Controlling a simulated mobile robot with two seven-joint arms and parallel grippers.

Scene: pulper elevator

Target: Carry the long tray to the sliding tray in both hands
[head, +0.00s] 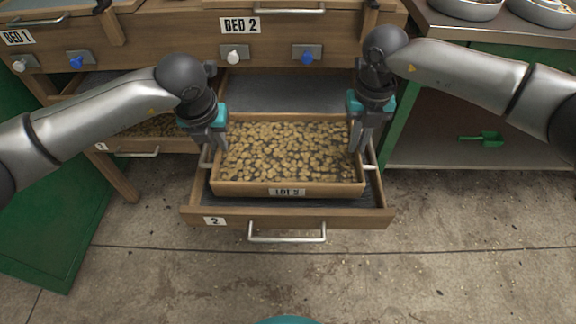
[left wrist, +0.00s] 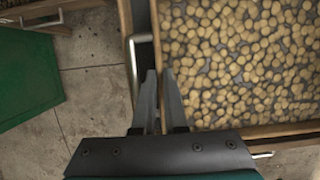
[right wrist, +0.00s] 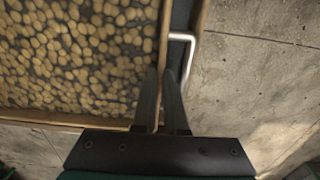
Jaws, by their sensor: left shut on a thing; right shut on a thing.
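The long tray (head: 240,188) is a wooden tray full of pale beans, labelled "LOT 5". It appears level and lies within the outline of the pulled-out sliding tray (head: 350,218), marked "2". I cannot tell whether it rests on the bottom or hangs just above it. My left gripper (head: 217,152) is shut on the long tray's left side, and my right gripper (head: 359,150) on its right side. The left wrist view shows the fingers (left wrist: 160,90) at the tray wall beside a metal handle; the right wrist view shows the same (right wrist: 162,90).
The wooden bench labelled "BED 2" (head: 240,25) stands behind, with knobs on its front. Another drawer (head: 125,155) is at left, under "BED 1". At right stand a metal-topped table with bowls (head: 470,8) and a shelf with a green scoop (head: 482,138). The floor in front is clear.

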